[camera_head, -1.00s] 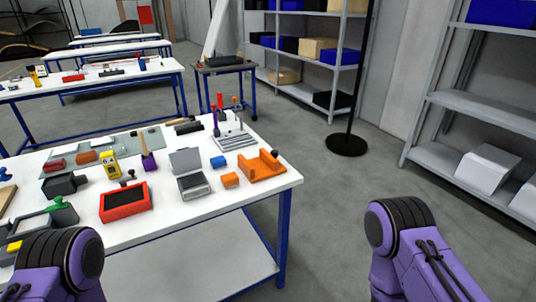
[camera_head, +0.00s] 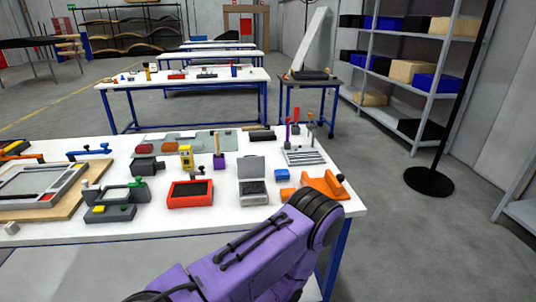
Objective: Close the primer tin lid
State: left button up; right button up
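A small grey tin (camera_head: 253,193), which looks like the primer tin, stands near the front right of the white table. Its lid (camera_head: 250,166) is open and stands up at the back. A purple link of one of my arms crosses the lower middle of the picture, in front of the table's front edge. Neither gripper shows, so I cannot see their fingers or how far they are from the tin.
The white table (camera_head: 190,222) holds a red tray (camera_head: 190,194) left of the tin, with a blue block (camera_head: 282,175) and an orange cradle (camera_head: 324,186) right of it. A lamp stand base (camera_head: 428,181) is on the floor at right.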

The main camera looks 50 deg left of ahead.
aim_at(249, 166)
jog(key=i, duration=4.05)
jog(key=u, duration=1.05)
jog(key=i, duration=2.2)
jog(key=u, duration=4.45)
jog(key=i, duration=1.7)
